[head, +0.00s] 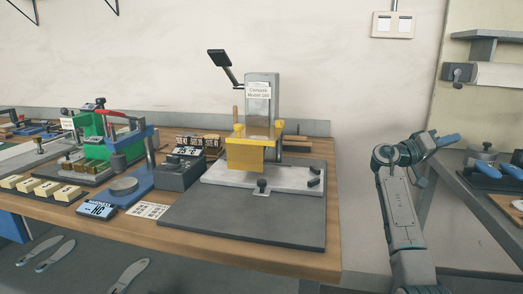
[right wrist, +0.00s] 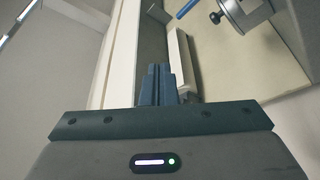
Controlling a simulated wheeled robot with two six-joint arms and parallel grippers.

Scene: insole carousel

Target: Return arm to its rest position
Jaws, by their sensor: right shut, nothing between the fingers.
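My right arm (head: 402,205) rises at the right of the head view, in the gap between the wooden bench and the grey side table. Its wrist is bent toward the right, and my right gripper (head: 447,140) points right, above the edge of the side table. In the right wrist view the two dark fingers (right wrist: 157,84) are together, with nothing between them. My left gripper is in neither view.
The wooden bench (head: 110,233) carries a yellow and grey press (head: 262,105), a green machine (head: 95,140) and a blue press (head: 130,165). The grey side table (head: 480,210) at right holds a round metal device (head: 482,152). Insoles (head: 130,275) lie low at the front left.

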